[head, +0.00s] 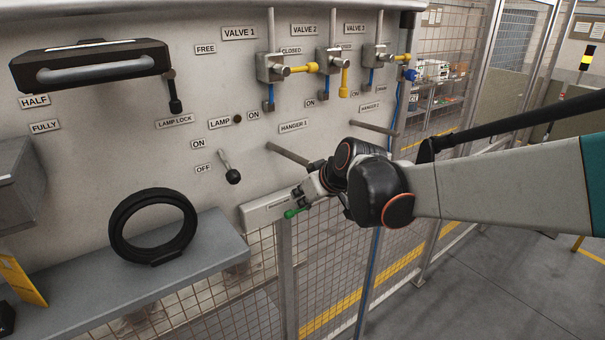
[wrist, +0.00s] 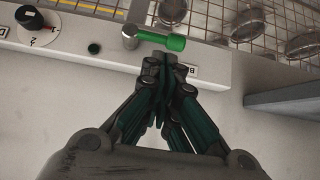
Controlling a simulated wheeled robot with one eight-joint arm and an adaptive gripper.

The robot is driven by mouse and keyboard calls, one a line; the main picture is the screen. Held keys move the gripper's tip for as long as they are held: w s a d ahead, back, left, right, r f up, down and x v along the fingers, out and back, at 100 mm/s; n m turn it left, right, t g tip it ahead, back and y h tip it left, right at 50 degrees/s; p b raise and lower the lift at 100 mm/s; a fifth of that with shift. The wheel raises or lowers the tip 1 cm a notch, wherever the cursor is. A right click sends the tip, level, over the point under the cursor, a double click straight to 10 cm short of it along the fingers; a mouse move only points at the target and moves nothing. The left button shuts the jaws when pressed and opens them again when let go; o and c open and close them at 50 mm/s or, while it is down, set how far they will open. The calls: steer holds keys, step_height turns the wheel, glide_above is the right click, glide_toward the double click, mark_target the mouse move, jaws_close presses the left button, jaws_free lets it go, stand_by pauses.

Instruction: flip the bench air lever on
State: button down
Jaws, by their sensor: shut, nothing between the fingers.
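The bench air lever has a green handle (wrist: 176,42) on a grey metal pivot (wrist: 131,36). It is mounted on a pale strip, and the handle lies sideways, pointing right in the wrist view. A partly covered label starting with B (wrist: 194,71) is beside it. In the head view the green handle (head: 296,212) shows low at the strip's end, partly hidden. My gripper (wrist: 164,60) is shut and empty. Its fingertips are right by the green handle in the wrist view; I cannot tell whether they touch it. In the head view the gripper (head: 302,196) is just above the handle.
A dial knob (wrist: 35,24) and a small dark button (wrist: 94,48) sit along the strip. A grey shelf (head: 190,265) holds a black ring (head: 153,226). Hanger pegs (head: 288,154) stick out near my arm. Wire mesh (head: 260,270) lies below; floor at right is open.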

mark_target(297, 211)
steer(key=x, duration=0.3)
steer(key=shift+w+a+f, duration=0.1)
steer(key=shift+f, duration=0.1)
steer(key=shift+w, duration=0.1)
stand_by(0.3)
